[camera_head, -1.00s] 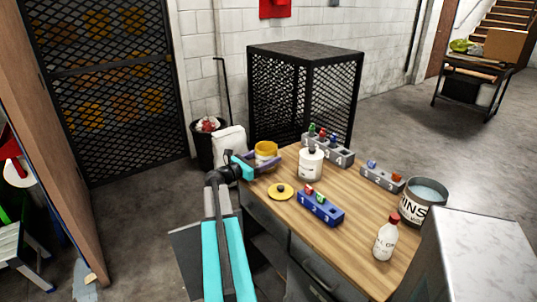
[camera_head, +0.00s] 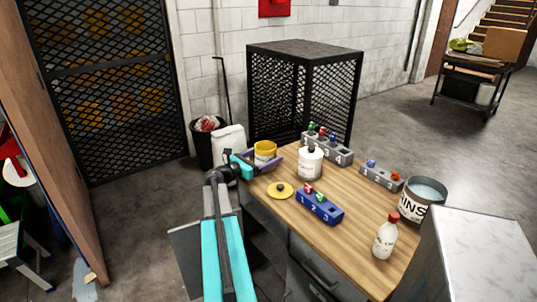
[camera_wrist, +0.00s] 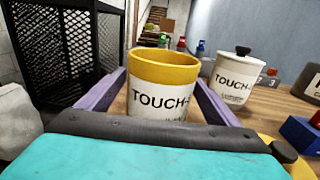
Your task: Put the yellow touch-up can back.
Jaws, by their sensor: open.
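The yellow touch-up can (camera_head: 265,150) stands upright at the table's far left corner, with an open yellow top and a white label. In the wrist view the can (camera_wrist: 163,100) stands between the purple fingers of my gripper (camera_wrist: 160,85). The fingers are open on either side of it; its lower part is hidden by the gripper body. A yellow lid (camera_head: 281,191) with a dark knob lies flat on the table, nearer than the can. A white touch-up can (camera_head: 310,166) with its lid on stands to the right; it also shows in the wrist view (camera_wrist: 230,82).
A blue numbered rack (camera_head: 320,209) and two grey racks (camera_head: 340,157) (camera_head: 381,179) hold small coloured pieces. A rinse tin (camera_head: 421,204) and a red-capped bottle (camera_head: 385,240) stand at the right. A black mesh cage (camera_head: 303,95) stands behind the wooden table (camera_head: 340,235).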

